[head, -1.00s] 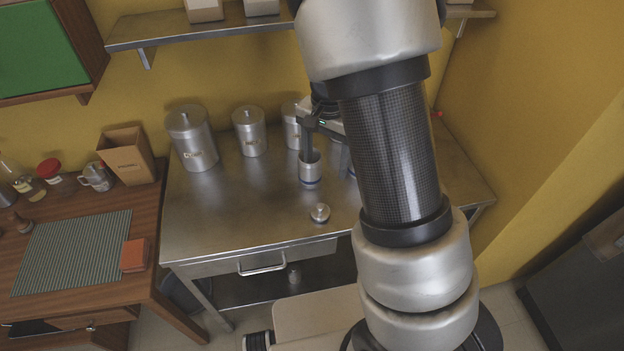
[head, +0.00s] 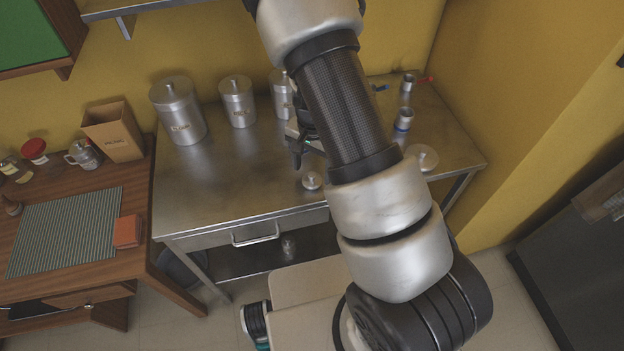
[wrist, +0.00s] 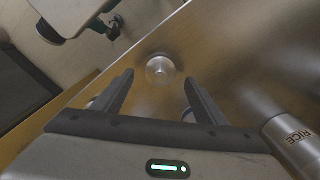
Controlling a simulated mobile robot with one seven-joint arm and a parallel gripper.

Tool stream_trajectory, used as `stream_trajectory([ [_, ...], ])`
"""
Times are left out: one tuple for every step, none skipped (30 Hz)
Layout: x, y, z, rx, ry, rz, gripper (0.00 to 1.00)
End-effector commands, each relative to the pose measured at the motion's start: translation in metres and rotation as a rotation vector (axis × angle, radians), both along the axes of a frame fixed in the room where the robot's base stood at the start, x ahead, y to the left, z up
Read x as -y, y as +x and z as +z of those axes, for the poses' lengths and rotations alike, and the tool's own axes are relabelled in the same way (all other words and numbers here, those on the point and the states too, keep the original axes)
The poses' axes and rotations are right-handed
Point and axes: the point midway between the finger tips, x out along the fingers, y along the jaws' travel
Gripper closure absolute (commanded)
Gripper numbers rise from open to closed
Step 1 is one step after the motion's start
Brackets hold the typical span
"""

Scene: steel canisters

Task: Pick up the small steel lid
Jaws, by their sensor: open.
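The small steel lid (head: 312,181) is a round disc with a knob, lying on the steel table near its front edge. In the wrist view the lid (wrist: 161,69) lies just beyond and between my fingertips, apart from them. My gripper (head: 300,158) is above the table, just behind the lid and partly hidden by my arm. In the wrist view my gripper (wrist: 158,84) has its two black fingers spread with nothing between them. Parts of other objects show behind both fingers, too covered to identify.
A rice canister (wrist: 291,139) stands close at the right in the wrist view. Larger canisters (head: 178,110) line the back wall. A small blue-banded canister (head: 404,119) and a wider lid (head: 423,156) are on the right. The table's front left (head: 215,195) is clear.

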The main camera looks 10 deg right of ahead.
Motion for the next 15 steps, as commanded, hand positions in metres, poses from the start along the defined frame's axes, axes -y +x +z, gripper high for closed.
stream_trajectory([
  [-0.003,-0.003,-0.009,-0.004,-0.001,0.0,0.34],
  [-0.002,-0.003,-0.014,-0.004,-0.001,0.0,0.34],
  [-0.002,-0.002,-0.019,-0.003,0.0,-0.001,0.34],
  [-0.001,-0.002,-0.022,-0.002,-0.001,-0.002,0.34],
  [-0.001,-0.002,-0.024,-0.002,-0.001,-0.002,0.34],
  [-0.002,-0.002,-0.027,-0.001,0.0,-0.001,0.34],
  [-0.002,-0.002,-0.028,-0.001,0.0,0.0,0.34],
  [-0.002,-0.002,-0.028,-0.001,-0.001,0.0,0.34],
  [-0.002,-0.002,-0.029,0.0,0.0,0.0,0.34],
  [-0.002,-0.001,-0.029,0.0,0.0,0.0,0.34],
  [-0.002,-0.001,-0.028,0.0,0.0,0.0,0.34],
  [-0.002,-0.001,-0.028,0.0,0.0,0.0,0.34],
  [-0.002,-0.001,-0.028,0.0,0.0,0.0,0.34],
  [-0.002,-0.001,-0.028,0.0,0.0,0.0,0.34],
  [-0.002,-0.001,-0.028,0.0,0.0,0.0,0.41],
])
